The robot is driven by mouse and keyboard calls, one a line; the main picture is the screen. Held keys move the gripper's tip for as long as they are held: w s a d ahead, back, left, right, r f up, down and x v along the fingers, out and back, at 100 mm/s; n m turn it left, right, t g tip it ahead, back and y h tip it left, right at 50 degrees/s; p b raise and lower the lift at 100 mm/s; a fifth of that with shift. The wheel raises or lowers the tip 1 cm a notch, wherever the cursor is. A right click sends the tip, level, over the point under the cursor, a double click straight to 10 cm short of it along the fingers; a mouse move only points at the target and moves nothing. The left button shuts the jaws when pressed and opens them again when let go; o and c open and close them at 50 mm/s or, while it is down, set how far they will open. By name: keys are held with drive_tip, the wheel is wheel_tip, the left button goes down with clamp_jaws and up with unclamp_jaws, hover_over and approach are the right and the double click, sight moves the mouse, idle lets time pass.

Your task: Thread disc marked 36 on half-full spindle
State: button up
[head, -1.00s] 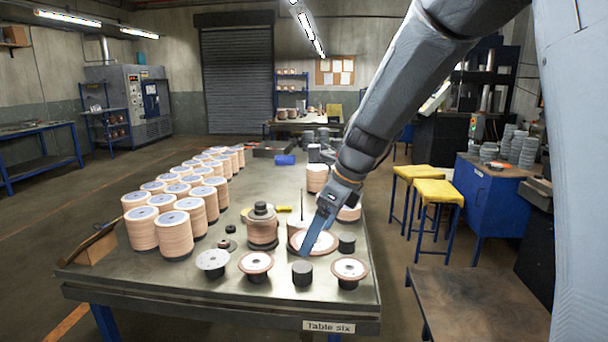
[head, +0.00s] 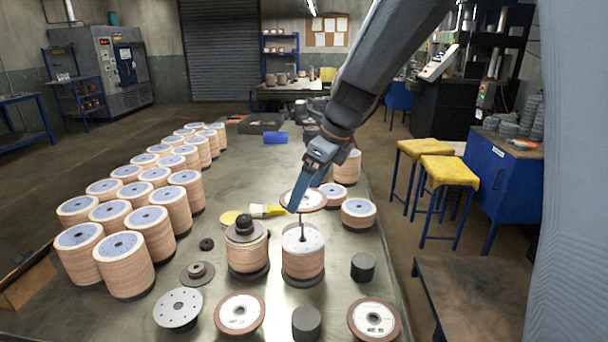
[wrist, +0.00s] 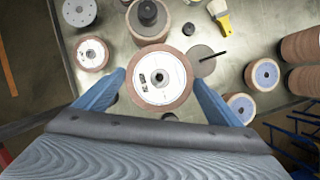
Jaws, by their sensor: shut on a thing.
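My gripper (head: 306,198) is shut on a flap disc (head: 293,201) with a white face and brown rim. In the wrist view the disc (wrist: 145,84) lies level between my two blue fingers, its centre hole showing; its marking is too small to read. In the head view it hangs above a short stack of tan discs, the half-full spindle (head: 303,262), whose thin dark rod (head: 303,229) rises from the pale top. The rod meets the disc's lower edge in the picture. I cannot tell whether its tip is in the hole.
A knob-topped stack (head: 246,256) stands close on the left, with a yellow brush (head: 266,211) behind it. Loose discs (head: 240,313) and black cylinders (head: 362,267) lie in front and right. Tall full stacks (head: 126,268) fill the left side.

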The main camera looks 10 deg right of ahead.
sight(311, 199)
drive_tip(key=shift+w, duration=0.45)
wheel_tip(311, 199, down, 6)
drive_tip(key=b, duration=0.6)
drive_tip(key=shift+s+r, duration=0.1)
drive_tip(key=shift+r, duration=0.15)
drive_tip(key=shift+a+p, duration=0.1)
drive_tip(key=shift+p, duration=0.45)
drive_tip(key=shift+f, duration=1.6)
idle(0.6)
drive_tip(key=shift+f+b, duration=0.6)
drive_tip(key=shift+f, duration=1.15)
drive_tip(key=o, duration=0.9)
drive_tip(key=shift+o, duration=0.2)
